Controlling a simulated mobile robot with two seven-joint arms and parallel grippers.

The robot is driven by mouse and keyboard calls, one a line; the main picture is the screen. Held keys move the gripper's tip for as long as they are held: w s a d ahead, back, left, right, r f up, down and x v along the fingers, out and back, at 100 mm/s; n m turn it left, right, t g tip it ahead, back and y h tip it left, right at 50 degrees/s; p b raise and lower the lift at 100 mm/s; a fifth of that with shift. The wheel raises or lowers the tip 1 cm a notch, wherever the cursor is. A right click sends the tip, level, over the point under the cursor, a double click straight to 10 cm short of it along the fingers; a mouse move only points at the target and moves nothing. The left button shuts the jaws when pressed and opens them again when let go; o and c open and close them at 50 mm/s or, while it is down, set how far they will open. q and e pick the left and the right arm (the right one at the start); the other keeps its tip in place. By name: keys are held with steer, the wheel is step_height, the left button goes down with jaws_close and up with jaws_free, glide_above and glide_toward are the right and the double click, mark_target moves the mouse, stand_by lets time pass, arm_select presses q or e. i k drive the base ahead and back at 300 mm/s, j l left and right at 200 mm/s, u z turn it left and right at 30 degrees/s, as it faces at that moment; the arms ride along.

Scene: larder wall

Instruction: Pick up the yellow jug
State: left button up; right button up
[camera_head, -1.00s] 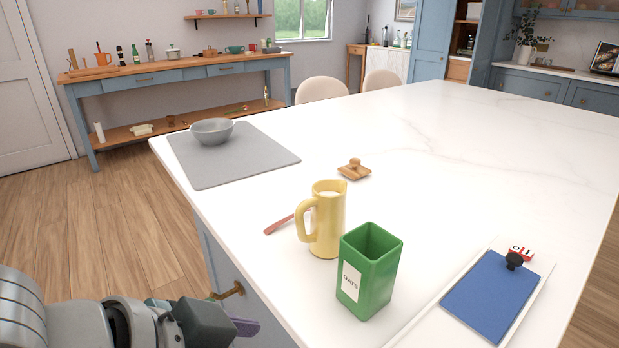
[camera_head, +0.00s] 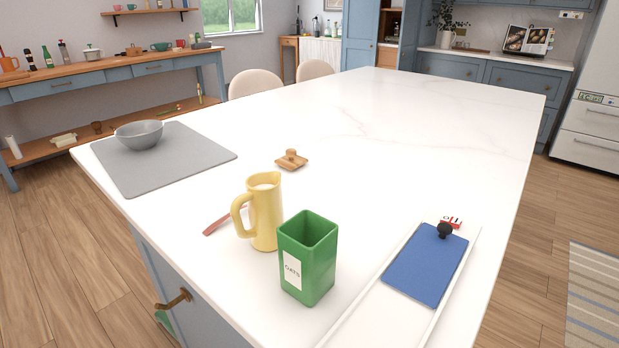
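The yellow jug (camera_head: 265,214) stands upright on the white marble island, with its handle toward the left. It looks filled with something pale near the rim. A green square canister (camera_head: 308,258) labelled OATS stands just in front and to the right of it, hiding a little of the jug's lower right side. Neither of my grippers shows in the head view now, so I cannot see their state.
A pink utensil (camera_head: 216,224) lies left of the jug. A wooden lid (camera_head: 291,160) lies behind it. A grey bowl (camera_head: 139,135) sits on a grey mat (camera_head: 190,168). A blue pad (camera_head: 427,262) lies on a white tray (camera_head: 385,325). The island (camera_head: 400,130) is clear toward the back.

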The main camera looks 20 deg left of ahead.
mark_target(262, 195)
steer(key=u, duration=1.05)
